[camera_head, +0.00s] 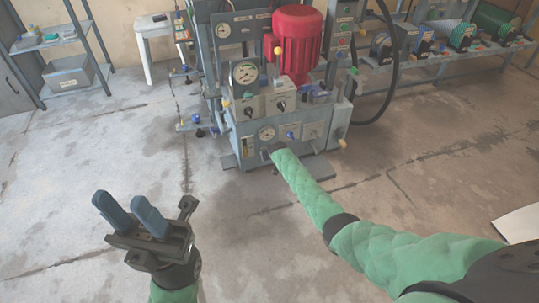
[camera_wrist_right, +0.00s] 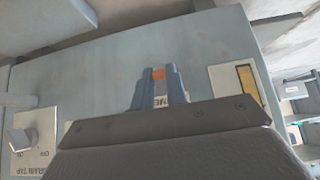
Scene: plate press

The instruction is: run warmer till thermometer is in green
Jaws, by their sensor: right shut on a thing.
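The grey press machine (camera_head: 235,150) with a red motor (camera_head: 298,42) stands at the top centre of the head view. My right arm reaches this panel. In the right wrist view, my right gripper (camera_wrist_right: 159,88) is shut on a small orange-red part (camera_wrist_right: 158,74) at the panel. A label below it is mostly hidden. A white plate with a yellow strip (camera_wrist_right: 247,80) is to the right. My left gripper (camera_head: 121,199) is open and empty above the floor.
A plate marked as a drain tap, with a knob (camera_wrist_right: 22,140), is at the left of the wrist view. A shelf (camera_head: 60,40) and a white stool (camera_head: 158,32) stand at the back left. A long rack (camera_head: 420,75) is at the back right.

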